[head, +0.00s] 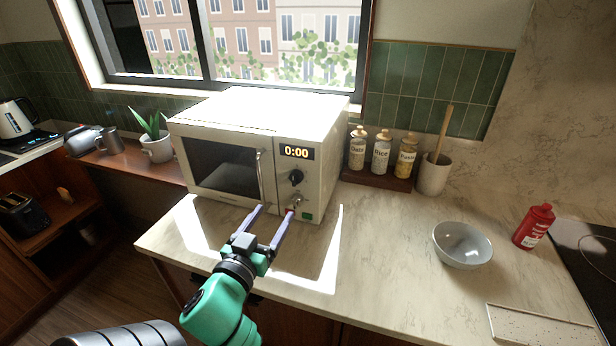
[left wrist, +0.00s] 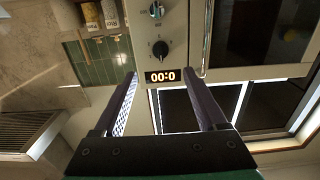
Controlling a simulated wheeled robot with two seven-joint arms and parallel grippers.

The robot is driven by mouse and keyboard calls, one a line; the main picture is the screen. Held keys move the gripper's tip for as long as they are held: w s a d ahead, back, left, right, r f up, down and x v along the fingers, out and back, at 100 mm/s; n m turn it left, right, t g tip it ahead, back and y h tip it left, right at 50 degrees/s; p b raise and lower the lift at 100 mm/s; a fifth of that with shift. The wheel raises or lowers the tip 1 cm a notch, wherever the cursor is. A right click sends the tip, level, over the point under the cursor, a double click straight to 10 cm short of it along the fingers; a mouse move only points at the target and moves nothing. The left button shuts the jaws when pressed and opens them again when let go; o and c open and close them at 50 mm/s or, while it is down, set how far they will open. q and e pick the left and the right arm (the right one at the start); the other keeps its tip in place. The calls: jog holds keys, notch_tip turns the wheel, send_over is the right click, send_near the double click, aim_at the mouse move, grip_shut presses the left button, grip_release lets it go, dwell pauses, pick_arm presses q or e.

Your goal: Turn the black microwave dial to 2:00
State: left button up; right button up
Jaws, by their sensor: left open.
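The cream microwave (head: 258,140) stands on the counter, its door shut. Its display (head: 296,152) reads 0:00. The black dial (head: 296,177) sits below the display, with a silver knob (head: 297,200) under it. My left gripper (head: 274,210) is open and empty in front of the microwave's lower front, below the black dial. The left wrist view is upside down; there the black dial (left wrist: 160,50) shows beyond the display (left wrist: 161,76), which lies between the open fingertips. The fingers appear clear of the dial. My right gripper is not in view.
A rack with jars (head: 381,153) and a utensil crock (head: 434,174) stand right of the microwave. A grey bowl (head: 462,245) and red bottle (head: 534,226) are farther right. A potted plant (head: 157,147) stands left. The counter before the microwave is clear.

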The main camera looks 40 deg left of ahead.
pick_arm(q)
jog(key=b, duration=0.2)
jog(key=p, duration=0.3)
send_near(293, 182)
jog(key=w, duration=0.2)
jog(key=x, duration=0.3)
jog(key=p+x, duration=0.1)
jog(key=x, duration=0.3)
jog(key=shift+w+a+r, duration=0.1)
jog(key=shift+w+a, duration=0.1)
jog(key=shift+a, duration=0.15)
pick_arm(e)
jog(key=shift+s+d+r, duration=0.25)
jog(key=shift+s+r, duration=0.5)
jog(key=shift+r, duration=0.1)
pick_arm(q)
grip_shut()
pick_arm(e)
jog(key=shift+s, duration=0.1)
